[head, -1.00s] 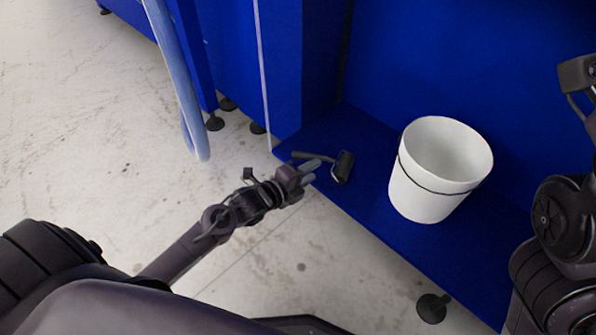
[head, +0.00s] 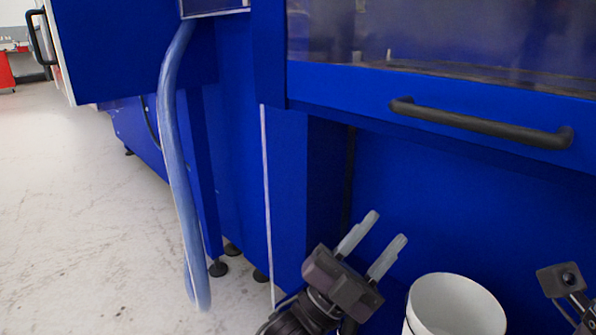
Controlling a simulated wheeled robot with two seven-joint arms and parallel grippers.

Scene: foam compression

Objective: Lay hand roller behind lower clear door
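My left gripper (head: 372,245) is in the lower middle of the head view, pointing up and right. Its two grey fingers are apart, with nothing visible between them. The clear door (head: 440,52) is at the upper right, a see-through panel in a blue frame, and looks shut. Its black bar handle (head: 482,123) is above and right of the gripper, apart from it. I cannot make out the hand roller; it may be hidden behind my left gripper or below the picture. Only a wrist part of my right arm shows at the right edge; its fingers are out of view.
A white bucket (head: 455,308) stands at the bottom, right of my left gripper. A pale blue hose (head: 178,165) hangs at the left of the blue machine. Open floor (head: 80,220) lies left. A door with a black handle stands at the upper left.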

